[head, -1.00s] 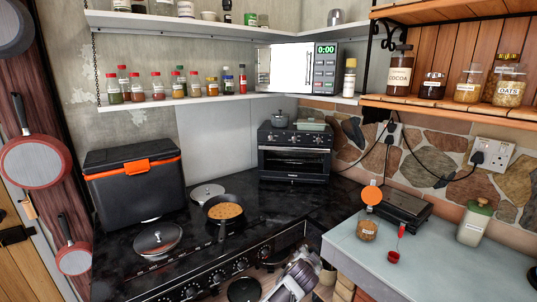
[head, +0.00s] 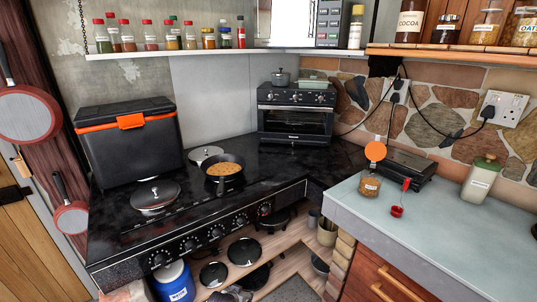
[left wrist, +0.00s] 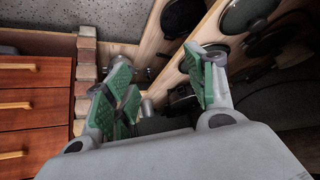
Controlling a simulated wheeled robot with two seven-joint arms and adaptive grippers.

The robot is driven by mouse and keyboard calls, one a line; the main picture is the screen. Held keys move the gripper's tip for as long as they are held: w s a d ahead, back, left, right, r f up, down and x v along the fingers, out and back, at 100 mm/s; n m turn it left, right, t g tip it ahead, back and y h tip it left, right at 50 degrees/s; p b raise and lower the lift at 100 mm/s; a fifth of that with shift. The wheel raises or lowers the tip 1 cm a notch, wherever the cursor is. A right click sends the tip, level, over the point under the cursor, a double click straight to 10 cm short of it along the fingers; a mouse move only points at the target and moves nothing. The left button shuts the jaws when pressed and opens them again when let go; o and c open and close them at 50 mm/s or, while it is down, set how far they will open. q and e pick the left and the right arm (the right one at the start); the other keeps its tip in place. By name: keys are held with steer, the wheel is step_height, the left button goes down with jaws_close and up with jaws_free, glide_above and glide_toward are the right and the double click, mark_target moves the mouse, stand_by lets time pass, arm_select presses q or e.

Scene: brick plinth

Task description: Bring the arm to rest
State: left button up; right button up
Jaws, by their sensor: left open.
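My left gripper (left wrist: 162,92) is in the left wrist view, its green-padded fingers spread apart with nothing between them. It hangs low, in front of the open shelves under the stove, with pan lids (left wrist: 183,17) beyond its fingers. I cannot make out the left gripper clearly in the head view. My right gripper is in neither view.
The black stove top (head: 260,170) holds a pan of food (head: 225,173) and a lidded pan (head: 155,196). A grey counter (head: 440,215) with jars is at the right, above wooden drawers (head: 375,280). A brick post (left wrist: 86,55) stands close to the gripper.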

arm_select(q)
steer(key=s+a+f+n+g+y+b, duration=0.1)
steer(key=s+a+f+b, duration=0.1)
steer(key=s+a+f, duration=0.45)
steer(key=s+a+f+g+b, duration=0.2)
steer(key=s+a+f+b, duration=0.15)
steer(key=s+f, duration=0.55)
steer(key=s+a+f+g+b, duration=0.2)
steer(key=s+f, duration=1)
steer(key=s, duration=0.4)
steer(key=shift+s+y, duration=0.25)
steer(key=shift+y, duration=0.15)
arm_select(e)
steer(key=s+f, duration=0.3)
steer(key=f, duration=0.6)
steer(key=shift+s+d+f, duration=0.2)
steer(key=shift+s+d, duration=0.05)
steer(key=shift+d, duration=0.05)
arm_select(q)
steer(key=shift+a, duration=0.1)
